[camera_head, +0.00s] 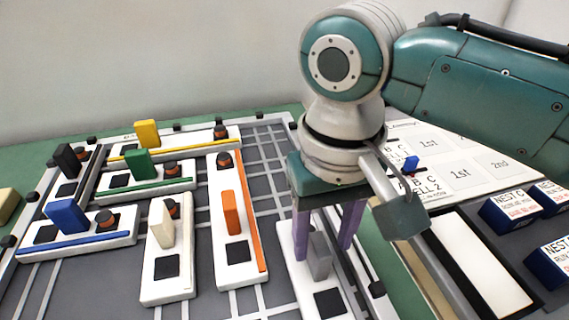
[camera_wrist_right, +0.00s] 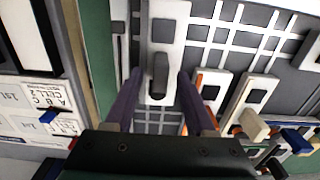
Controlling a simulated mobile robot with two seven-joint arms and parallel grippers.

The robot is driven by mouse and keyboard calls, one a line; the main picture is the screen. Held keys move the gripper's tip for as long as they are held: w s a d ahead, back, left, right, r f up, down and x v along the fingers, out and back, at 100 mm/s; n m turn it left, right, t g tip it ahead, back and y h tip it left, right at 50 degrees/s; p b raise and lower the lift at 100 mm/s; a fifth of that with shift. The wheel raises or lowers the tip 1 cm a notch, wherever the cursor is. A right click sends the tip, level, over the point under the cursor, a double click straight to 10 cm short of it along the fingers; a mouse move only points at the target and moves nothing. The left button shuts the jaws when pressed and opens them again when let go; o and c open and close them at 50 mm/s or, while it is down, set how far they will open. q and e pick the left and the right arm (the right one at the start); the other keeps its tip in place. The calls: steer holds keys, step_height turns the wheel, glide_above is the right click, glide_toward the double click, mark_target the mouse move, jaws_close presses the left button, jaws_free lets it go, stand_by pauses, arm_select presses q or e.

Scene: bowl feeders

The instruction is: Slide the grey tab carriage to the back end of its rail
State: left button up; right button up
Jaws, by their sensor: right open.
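The grey tab carriage (camera_head: 319,262) stands upright on a white rail plate (camera_head: 296,283) at the front right of the grey board. It also shows in the right wrist view (camera_wrist_right: 159,76), with dark squares on its plate. My right gripper (camera_head: 323,250) is open, its purple fingers pointing down around the tab. In the right wrist view the gripper (camera_wrist_right: 159,98) has one finger on each side of the tab, with gaps visible. The far part of the rail is partly hidden by my right gripper in the head view. My left gripper is not in view.
Other white plates carry an orange tab (camera_head: 232,212), a cream tab (camera_head: 166,222), a blue tab (camera_head: 67,217), a green tab (camera_head: 141,164) and a yellow tab (camera_head: 147,134). Labelled blue boxes (camera_head: 511,214) stand at the right. Bare gridded board lies behind the gripper.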

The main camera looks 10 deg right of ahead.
mark_target(322, 246)
steer(key=shift+f+b, duration=0.35)
steer(key=shift+f, duration=1.35)
steer(key=shift+c, duration=0.2)
jaws_close()
